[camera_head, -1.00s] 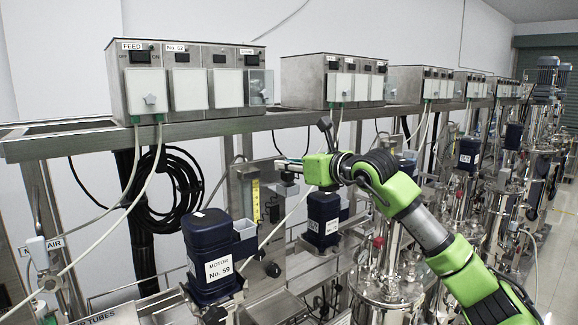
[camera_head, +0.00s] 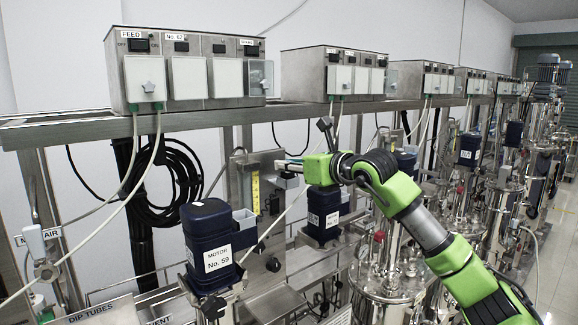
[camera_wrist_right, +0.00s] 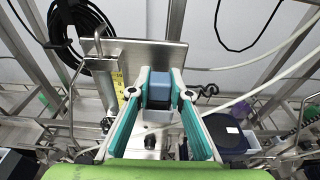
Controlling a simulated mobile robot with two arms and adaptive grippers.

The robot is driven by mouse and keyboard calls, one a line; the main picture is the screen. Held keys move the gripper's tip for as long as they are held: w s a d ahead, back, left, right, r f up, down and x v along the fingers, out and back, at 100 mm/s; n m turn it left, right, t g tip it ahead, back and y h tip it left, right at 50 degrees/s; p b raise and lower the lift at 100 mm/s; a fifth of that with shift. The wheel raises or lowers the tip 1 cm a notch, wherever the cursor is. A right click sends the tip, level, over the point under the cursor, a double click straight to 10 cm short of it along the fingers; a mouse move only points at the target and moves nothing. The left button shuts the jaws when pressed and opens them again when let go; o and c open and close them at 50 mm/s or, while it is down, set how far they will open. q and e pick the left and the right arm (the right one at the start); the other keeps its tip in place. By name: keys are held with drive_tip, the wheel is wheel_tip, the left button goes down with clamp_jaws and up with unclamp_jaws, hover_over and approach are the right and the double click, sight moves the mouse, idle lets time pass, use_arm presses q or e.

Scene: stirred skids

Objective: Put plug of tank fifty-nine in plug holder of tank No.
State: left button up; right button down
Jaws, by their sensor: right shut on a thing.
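My right gripper (camera_head: 285,165) is shut on a small grey-blue plug (camera_head: 288,179), held up beside the upright steel plate with a yellow scale. In the right wrist view the plug (camera_wrist_right: 160,86) sits between both fingertips (camera_wrist_right: 160,98), with a dark face towards the camera. The dark blue motor labelled No. 59 (camera_head: 206,232) stands left of and below the gripper. My left gripper is not in view.
A second dark blue motor (camera_head: 324,212) stands under my right arm. The steel plate (camera_head: 268,185) is close behind the plug. Steel control boxes (camera_head: 190,75) line the shelf above. Pale hoses and a black cable coil (camera_head: 180,185) hang at left.

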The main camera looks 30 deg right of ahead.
drive_tip(key=shift+f+b, duration=0.45)
drive_tip(key=shift+f, duration=0.05)
drive_tip(key=shift+r, duration=0.1)
drive_tip(key=c, duration=1.8)
unclamp_jaws()
drive_tip(key=shift+s+d+r, duration=0.15)
drive_tip(key=shift+s+r, duration=0.2)
drive_tip(key=shift+s, duration=1.6)
drive_tip(key=shift+s+d+r, duration=0.15)
drive_tip(key=shift+s+r, duration=0.15)
drive_tip(key=shift+s, duration=1.7)
drive_tip(key=shift+s+d+r, duration=0.15)
drive_tip(key=shift+s+r, duration=0.2)
drive_tip(key=shift+s, duration=1.6)
